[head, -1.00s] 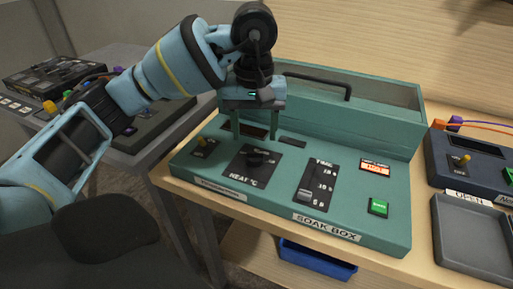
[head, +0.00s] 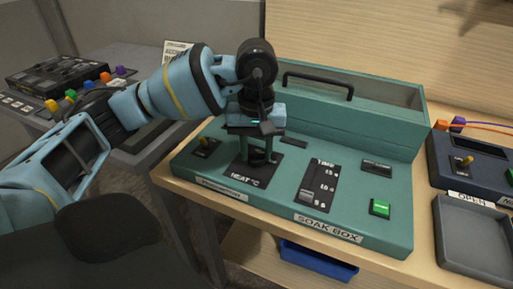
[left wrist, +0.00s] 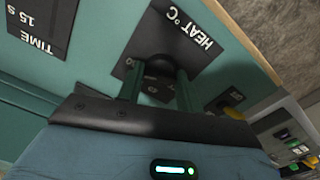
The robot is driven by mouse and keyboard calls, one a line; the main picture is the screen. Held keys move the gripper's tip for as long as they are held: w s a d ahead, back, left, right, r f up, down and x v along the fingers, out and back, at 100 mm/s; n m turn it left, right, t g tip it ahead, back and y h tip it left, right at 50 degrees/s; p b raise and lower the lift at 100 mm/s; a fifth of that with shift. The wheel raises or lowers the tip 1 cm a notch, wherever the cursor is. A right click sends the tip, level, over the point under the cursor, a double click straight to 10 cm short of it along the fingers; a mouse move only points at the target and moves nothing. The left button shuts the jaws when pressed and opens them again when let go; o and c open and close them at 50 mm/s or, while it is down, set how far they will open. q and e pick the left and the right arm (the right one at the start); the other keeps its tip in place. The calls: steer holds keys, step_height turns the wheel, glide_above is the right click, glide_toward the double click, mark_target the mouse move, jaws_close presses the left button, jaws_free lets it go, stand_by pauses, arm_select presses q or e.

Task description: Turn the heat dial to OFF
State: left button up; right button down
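The heat dial (left wrist: 158,68) is a dark round knob on a black plate marked HEAT °C (head: 240,172), on the sloped front of the green soak box (head: 350,222). My left gripper (head: 261,158) points down over this plate, its two green fingers on either side of the dial. The fingers mostly hide the dial in the head view. I cannot read its pointer setting. The small display (head: 376,168) on the box is dark. My right gripper is not in view.
A yellow toggle (head: 205,143) lies left of the dial. The TIME slider (head: 318,186) and lit green button (head: 380,208) lie to its right. The box's raised back with a black handle (head: 318,84) stands behind. A grey tray (head: 475,238) sits at right.

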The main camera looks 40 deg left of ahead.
arm_select(q)
steer(key=c, duration=0.3)
